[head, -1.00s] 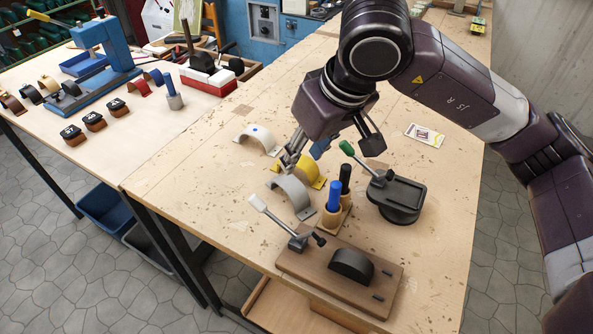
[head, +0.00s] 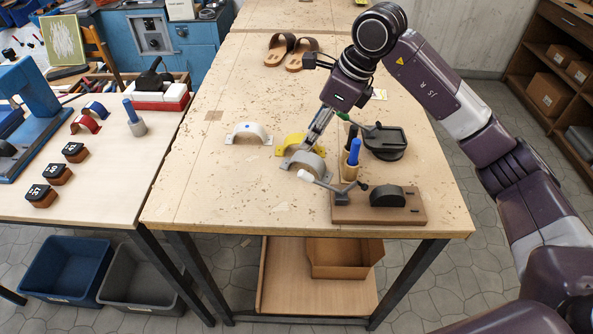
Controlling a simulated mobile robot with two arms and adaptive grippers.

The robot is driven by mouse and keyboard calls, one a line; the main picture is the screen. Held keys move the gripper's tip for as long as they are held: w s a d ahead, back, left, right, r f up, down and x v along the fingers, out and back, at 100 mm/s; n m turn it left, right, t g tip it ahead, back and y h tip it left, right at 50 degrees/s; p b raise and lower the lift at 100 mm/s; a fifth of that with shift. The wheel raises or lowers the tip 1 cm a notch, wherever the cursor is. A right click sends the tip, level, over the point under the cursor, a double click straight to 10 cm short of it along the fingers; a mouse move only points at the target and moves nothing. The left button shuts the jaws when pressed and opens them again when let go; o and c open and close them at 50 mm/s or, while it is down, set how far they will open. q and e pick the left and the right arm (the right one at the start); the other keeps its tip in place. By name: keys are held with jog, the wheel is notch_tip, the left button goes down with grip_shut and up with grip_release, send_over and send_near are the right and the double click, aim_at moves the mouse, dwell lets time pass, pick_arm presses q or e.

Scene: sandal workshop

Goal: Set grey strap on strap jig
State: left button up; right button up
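The grey strap (head: 304,162) stands as an arch on the workbench, left of the strap jig. The strap jig (head: 422,217) is a brown board with a black half-round form (head: 388,197) and a white-handled clamp (head: 316,180); the form is bare. The clamp's handle reaches left, in front of the grey strap. My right gripper (head: 311,146) points down at the top of the grey strap, its silver fingers close above or at it. I cannot tell whether they touch it or how far they are apart. My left gripper is out of view.
A yellow strap (head: 284,149) stands just behind the grey one, and a white strap (head: 244,130) farther left. A blue-handled tool (head: 353,152) and a black round-based fixture (head: 385,142) stand behind the jig. Sandals (head: 290,50) lie at the back. The bench's front left is clear.

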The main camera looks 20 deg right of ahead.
aim_at(301, 155)
jog(key=shift+d+f+m, duration=0.1)
jog(key=shift+d+m, duration=0.05)
jog(key=shift+m, duration=0.35)
jog(key=shift+f, duration=0.3)
jog(key=f, duration=0.1)
jog(key=w+f+p, duration=0.1)
jog(key=shift+f, duration=0.35)
jog(key=p+x, duration=0.2)
jog(key=x, duration=0.1)
jog(key=shift+a+f, duration=0.15)
jog(key=shift+a, duration=0.25)
jog(key=shift+w+f, duration=0.1)
jog(key=shift+f, duration=0.45)
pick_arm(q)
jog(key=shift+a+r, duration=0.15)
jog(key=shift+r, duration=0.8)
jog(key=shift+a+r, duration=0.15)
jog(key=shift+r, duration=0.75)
pick_arm(e)
jog(key=c, duration=0.7)
jog(key=shift+r, duration=0.1)
